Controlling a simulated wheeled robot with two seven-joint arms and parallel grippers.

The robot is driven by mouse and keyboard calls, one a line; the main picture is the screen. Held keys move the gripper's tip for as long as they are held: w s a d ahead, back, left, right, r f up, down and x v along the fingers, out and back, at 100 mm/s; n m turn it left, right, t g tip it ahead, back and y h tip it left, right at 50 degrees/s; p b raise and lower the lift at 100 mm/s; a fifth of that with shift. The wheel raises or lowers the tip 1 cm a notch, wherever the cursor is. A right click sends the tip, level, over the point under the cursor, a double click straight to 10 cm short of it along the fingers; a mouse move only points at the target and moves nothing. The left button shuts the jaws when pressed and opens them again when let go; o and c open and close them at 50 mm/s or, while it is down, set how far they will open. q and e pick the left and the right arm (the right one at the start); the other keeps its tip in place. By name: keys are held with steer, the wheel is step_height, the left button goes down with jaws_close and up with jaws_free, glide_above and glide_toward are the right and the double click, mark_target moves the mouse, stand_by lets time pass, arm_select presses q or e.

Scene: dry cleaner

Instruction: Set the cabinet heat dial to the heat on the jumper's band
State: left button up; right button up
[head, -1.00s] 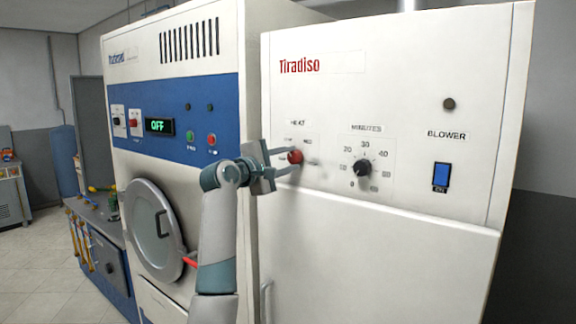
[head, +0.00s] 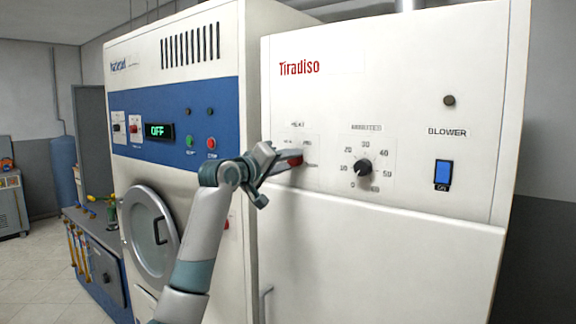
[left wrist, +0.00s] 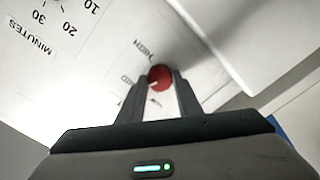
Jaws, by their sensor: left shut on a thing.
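The heat dial (head: 296,161) is a small red knob on the white Tiradiso cabinet (head: 400,90), under the word HEAT. My left gripper (head: 294,158) is shut on it, coming from the left with the wrist rolled. In the left wrist view the red dial (left wrist: 160,74) sits between the two fingertips (left wrist: 160,84). A small pale mark shows at its lower left edge. Setting words stand around the dial; one looks like HIGH (left wrist: 143,48), the others are too small to read surely. The jumper and its band are not in view, nor is my right gripper.
Right of the heat dial is a black MINUTES dial (head: 363,167), then a blue BLOWER switch (head: 442,173). A blue and white machine (head: 185,90) with a round door (head: 150,235) and an OFF display (head: 159,130) stands on the left.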

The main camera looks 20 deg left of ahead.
arm_select(q)
steer(key=m, duration=0.4)
steer(key=shift+f+m+b, duration=0.25)
steer(key=shift+m+b, duration=0.05)
steer(key=shift+m, duration=0.1)
steer(key=m, duration=0.3)
steer(key=shift+m, duration=0.3)
steer(key=m, duration=0.3)
steer(key=shift+m+p, duration=0.3)
steer(key=shift+p, duration=0.05)
steer(key=m+p, duration=0.1)
steer(key=m, duration=0.3)
steer(key=shift+d, duration=0.1)
steer(key=shift+f+m, duration=0.1)
steer(key=shift+m, duration=0.2)
steer(key=o, duration=1)
steer(key=shift+o, duration=0.2)
steer(key=shift+r, duration=0.25)
